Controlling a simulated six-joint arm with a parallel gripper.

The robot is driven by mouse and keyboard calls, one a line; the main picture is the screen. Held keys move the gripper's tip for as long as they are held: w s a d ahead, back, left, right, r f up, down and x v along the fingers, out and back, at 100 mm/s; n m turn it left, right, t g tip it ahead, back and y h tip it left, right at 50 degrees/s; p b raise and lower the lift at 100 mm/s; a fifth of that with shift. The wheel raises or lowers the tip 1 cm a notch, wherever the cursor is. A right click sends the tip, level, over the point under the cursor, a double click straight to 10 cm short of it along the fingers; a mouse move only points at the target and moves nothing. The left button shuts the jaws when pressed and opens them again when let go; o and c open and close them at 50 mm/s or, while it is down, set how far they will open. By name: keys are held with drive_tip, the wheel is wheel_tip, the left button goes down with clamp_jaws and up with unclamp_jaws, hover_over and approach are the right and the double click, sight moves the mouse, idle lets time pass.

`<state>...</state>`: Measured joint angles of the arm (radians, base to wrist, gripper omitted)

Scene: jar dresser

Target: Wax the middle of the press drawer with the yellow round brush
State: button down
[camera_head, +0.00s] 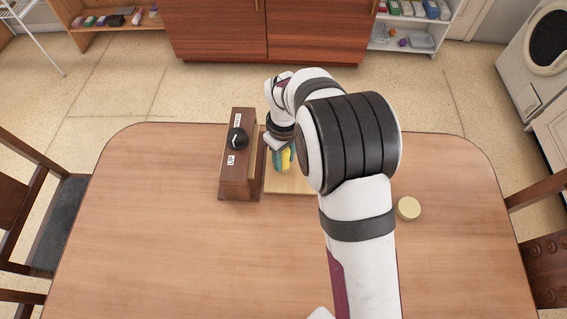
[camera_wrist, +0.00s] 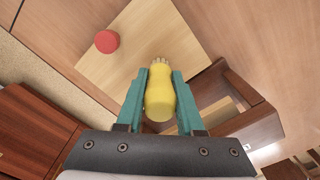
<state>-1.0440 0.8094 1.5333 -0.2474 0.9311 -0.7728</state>
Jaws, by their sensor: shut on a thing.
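My gripper (camera_head: 284,158) is shut on the yellow round brush (camera_wrist: 160,95), its teal fingers on either side of the handle. The brush's pale bristle end points away from the gripper in the wrist view. In the head view the brush (camera_head: 282,167) shows beside the press (camera_head: 238,180), a dark wooden upright with a black knob and white labels, one reading "UP". In the wrist view a wooden frame with a hollow (camera_wrist: 235,95) lies right of the brush. I cannot tell whether it is the drawer. My arm hides part of this area in the head view.
A pale wooden board (camera_head: 290,187) lies right of the press. A red round thing (camera_wrist: 107,41) sits on it in the wrist view. A cream round disc (camera_head: 408,208) lies on the table right of my arm. The table's front left is clear.

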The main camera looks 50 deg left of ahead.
drive_tip(key=shift+w+a, duration=2.7)
drive_tip(key=shift+w, duration=0.05)
drive_tip(key=shift+s+d, duration=3.9)
drive_tip(key=shift+w+a, duration=3.85)
drive_tip(key=shift+a, duration=0.05)
wheel_tip(320, 180, up, 8)
